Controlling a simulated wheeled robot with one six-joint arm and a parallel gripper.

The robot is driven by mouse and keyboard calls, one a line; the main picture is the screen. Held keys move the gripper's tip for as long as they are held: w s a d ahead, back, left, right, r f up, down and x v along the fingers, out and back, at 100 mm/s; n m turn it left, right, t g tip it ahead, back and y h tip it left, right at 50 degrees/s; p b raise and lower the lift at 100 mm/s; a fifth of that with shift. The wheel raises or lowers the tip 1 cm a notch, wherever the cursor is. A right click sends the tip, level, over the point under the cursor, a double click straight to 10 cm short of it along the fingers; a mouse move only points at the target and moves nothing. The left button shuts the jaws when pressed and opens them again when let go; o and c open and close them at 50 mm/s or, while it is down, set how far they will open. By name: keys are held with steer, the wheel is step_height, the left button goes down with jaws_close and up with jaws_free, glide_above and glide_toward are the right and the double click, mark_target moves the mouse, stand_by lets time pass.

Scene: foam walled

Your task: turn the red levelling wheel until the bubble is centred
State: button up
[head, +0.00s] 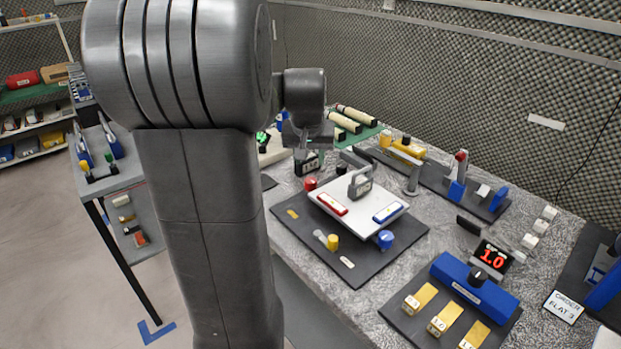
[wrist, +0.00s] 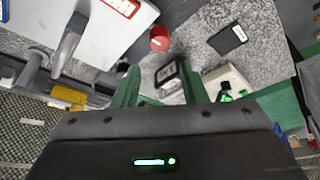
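The red levelling wheel (head: 311,183) stands at the far left corner of a white tilting plate (head: 349,216); it also shows in the wrist view (wrist: 159,39). On the plate lie a red-framed vial (head: 332,204) and a blue-framed vial (head: 388,212). The red vial's end also shows in the wrist view (wrist: 122,6). The bubbles are too small to make out. My gripper (wrist: 159,66) is above the table behind the red wheel, apart from it. Its green fingers are spread, with a small black display box (wrist: 172,76) seen between them, apparently below. My arm hides part of the head view.
A grey handled block (head: 360,183) stands on the plate. A blue wheel (head: 385,238) and a yellow knob (head: 333,241) are on the dark base (head: 290,226). A grey post (head: 412,180) stands to the right. A foam wall (head: 470,75) closes the back.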

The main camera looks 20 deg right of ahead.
mark_target(311, 180)
steer(key=x, duration=1)
steer(key=c, duration=0.7)
steer(key=shift+n, duration=0.4)
steer(key=shift+n+y, duration=0.3)
steer(key=shift+n, duration=0.1)
steer(key=o, duration=0.7)
